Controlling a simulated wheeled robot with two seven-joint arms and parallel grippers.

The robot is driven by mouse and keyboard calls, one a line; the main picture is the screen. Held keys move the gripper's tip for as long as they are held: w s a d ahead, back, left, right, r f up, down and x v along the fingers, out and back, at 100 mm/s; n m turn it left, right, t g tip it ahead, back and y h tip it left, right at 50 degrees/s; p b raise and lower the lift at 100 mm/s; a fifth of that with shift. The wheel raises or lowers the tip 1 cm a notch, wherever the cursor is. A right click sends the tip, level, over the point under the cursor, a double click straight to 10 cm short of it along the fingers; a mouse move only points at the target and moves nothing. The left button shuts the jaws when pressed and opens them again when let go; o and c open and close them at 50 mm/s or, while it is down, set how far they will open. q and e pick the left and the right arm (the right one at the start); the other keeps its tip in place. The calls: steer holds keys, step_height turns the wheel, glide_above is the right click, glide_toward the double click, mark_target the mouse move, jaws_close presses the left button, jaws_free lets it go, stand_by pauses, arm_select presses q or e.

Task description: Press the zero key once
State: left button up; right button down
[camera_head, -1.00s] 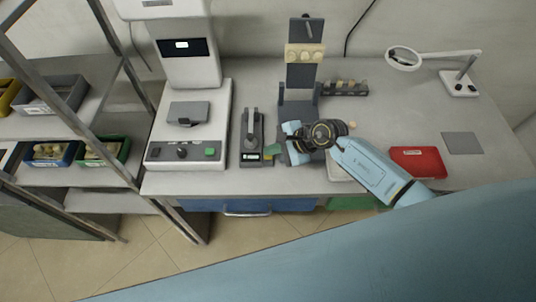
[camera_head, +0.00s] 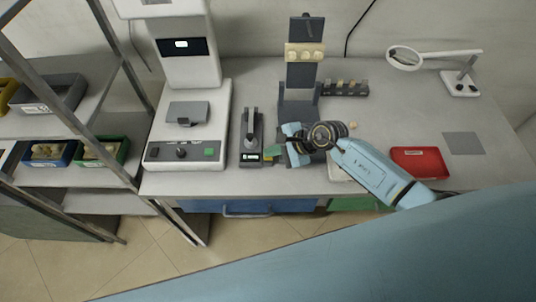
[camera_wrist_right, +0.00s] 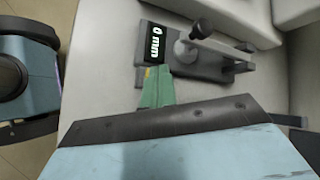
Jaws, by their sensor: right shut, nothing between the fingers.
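A dark gauge (camera_head: 250,138) with a small lit display stands on the bench right of the white machine. In the right wrist view the gauge (camera_wrist_right: 215,66) has a knobbed lever, and its display (camera_wrist_right: 154,45) reads "0 mm". My right gripper (camera_head: 272,152) reaches in from the right, its green fingertips close beside the front of the gauge. In the right wrist view the shut, empty fingers (camera_wrist_right: 156,86) point at the area just below the display. A small yellow patch shows beside the fingertips there; the zero key itself is mostly hidden, and I cannot tell whether they touch it.
The white machine (camera_head: 221,110) stands left of the gauge. A dark upright stand (camera_head: 300,92) is behind my right gripper, with a small rack (camera_head: 345,89) beside it. A red tray (camera_head: 419,163), a grey pad (camera_head: 463,143) and a magnifier lamp (camera_head: 459,84) are farther right.

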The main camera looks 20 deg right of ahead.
steer(key=shift+r, duration=0.1)
stand_by(0.3)
steer(key=shift+r+p, duration=0.7)
steer(key=shift+r, duration=0.05)
step_height(320, 180, up, 5)
steer(key=p, duration=0.4)
stand_by(0.7)
